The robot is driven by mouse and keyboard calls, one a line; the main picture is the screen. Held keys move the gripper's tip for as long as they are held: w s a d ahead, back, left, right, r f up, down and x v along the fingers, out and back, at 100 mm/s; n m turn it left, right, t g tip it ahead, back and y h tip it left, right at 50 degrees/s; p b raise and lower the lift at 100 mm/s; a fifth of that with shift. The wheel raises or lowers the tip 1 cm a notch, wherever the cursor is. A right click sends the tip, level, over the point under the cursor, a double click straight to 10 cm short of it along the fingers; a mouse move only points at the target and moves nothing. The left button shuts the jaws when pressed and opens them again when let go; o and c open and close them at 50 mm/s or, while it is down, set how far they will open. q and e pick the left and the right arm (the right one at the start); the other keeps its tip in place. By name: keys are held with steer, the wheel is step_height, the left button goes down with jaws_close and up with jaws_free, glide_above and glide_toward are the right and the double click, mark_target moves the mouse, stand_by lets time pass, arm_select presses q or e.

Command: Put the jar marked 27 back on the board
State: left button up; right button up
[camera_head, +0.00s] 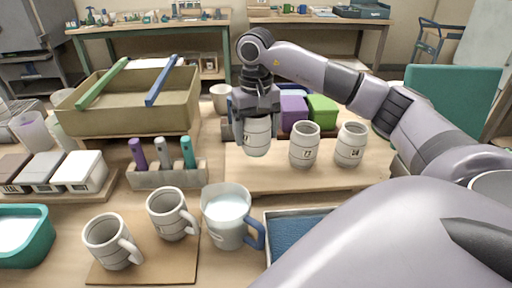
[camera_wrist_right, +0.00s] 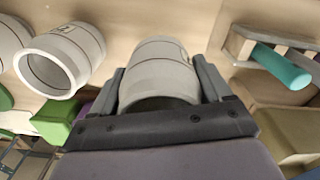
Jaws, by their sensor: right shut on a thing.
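My right gripper (camera_head: 257,125) points down and is shut on a pale grey jar (camera_head: 258,139). The jar is upright, over the left part of the wooden board (camera_head: 300,181). I cannot tell whether its base touches the board. Its mark is partly hidden and too small to read surely. In the right wrist view the jar (camera_wrist_right: 160,70) sits between the fingers of my right gripper (camera_wrist_right: 160,88). Two similar marked jars stand on the board to its right, a middle jar (camera_head: 304,146) and a right jar (camera_head: 350,145). My left gripper is out of view.
A rack (camera_head: 165,174) with coloured-handled tools stands left of the board. A pitcher (camera_head: 228,215) and two mugs (camera_head: 172,214) (camera_head: 110,241) are in front. Purple (camera_head: 293,110) and green (camera_head: 322,108) boxes stand behind. A large tan bin (camera_head: 130,105) is at the back left.

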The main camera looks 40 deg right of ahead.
mark_target(256, 147)
steer(key=shift+f, duration=2.3)
steer(key=shift+f, duration=0.15)
steer(key=o, duration=1.2)
step_height(256, 147, up, 12)
steer(key=shift+r, duration=0.15)
steer(key=shift+s, duration=0.1)
